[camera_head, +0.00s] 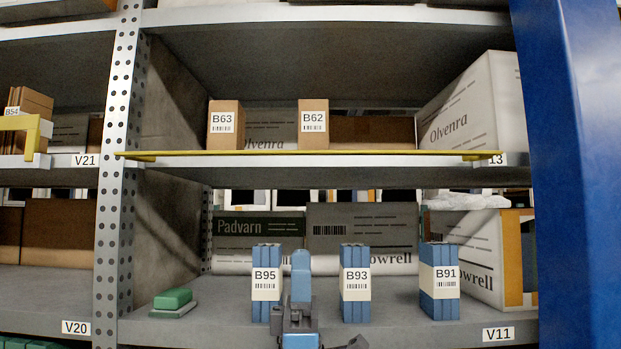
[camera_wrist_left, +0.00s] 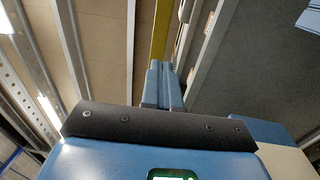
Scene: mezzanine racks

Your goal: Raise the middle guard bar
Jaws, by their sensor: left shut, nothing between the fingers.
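The yellow guard bar (camera_head: 310,153) lies low along the front edge of the middle shelf, in front of the boxes B63 (camera_head: 226,125) and B62 (camera_head: 313,124). It also shows in the left wrist view as a yellow strip (camera_wrist_left: 160,33) beyond the fingertips. My left gripper (camera_head: 301,258) points up in front of the lower shelf, below the bar in the picture and near its middle. Its blue fingers (camera_wrist_left: 165,78) are shut with nothing between them. No contact with the bar shows. My right gripper is in neither view.
Blue bundles B95 (camera_head: 266,284), B93 (camera_head: 355,284) and B91 (camera_head: 439,282) stand on the lower shelf, around my gripper in the picture. A green-topped block (camera_head: 173,302) lies at left. A blue post (camera_head: 570,180) rises at right. Another yellow bar (camera_head: 20,123) is at far left.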

